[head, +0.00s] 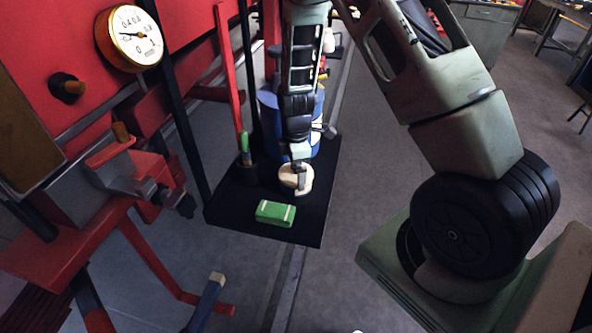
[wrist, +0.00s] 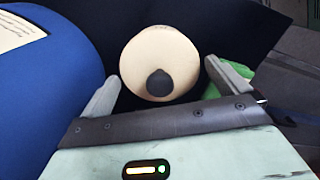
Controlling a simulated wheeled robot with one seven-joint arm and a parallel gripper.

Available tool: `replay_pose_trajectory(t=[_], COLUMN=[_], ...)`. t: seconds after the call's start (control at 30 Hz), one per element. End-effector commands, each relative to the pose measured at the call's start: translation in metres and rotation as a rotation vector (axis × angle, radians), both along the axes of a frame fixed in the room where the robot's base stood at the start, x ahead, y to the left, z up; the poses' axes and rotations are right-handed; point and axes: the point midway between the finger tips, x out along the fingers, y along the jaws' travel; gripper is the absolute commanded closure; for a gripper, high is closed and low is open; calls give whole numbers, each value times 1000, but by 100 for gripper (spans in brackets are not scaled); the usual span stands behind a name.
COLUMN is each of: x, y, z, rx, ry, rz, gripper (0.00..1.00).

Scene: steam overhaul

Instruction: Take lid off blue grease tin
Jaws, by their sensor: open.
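A blue tin (head: 268,106) stands on a black tray, partly hidden behind my arm; its curved blue side also fills the left of the wrist view (wrist: 50,100). A cream round piece with a dark knob (wrist: 158,84) lies below my gripper; in the head view this cream piece (head: 296,184) is on the tray in front of the tin. I cannot tell whether it is the tin's lid or a separate container. My gripper (head: 298,168) points down over it, open. In the wrist view its two fingers (wrist: 163,72) are on either side of the cream piece, apparently apart from it.
The black tray (head: 233,207) also holds a green block with pale bands (head: 275,213) near its front edge and a green-handled tool (head: 244,148) at its left. Red machinery with a gauge (head: 133,38) stands at the left.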

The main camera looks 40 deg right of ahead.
Motion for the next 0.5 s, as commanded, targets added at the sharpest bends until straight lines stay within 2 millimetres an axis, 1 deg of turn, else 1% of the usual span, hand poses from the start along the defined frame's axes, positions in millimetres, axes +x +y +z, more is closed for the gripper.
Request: replay_pose_trajectory(t=[0.13,0.17,0.2,0.23,0.27,0.5], x=[0,0,0,0,0,0], y=[0,0,0,0,0,0], z=[0,0,0,0,0,0], rx=[0,0,0,0,0,0], ry=[0,0,0,0,0,-1], rz=[0,0,0,0,0,-1], gripper=[0,6,17,25,31,31])
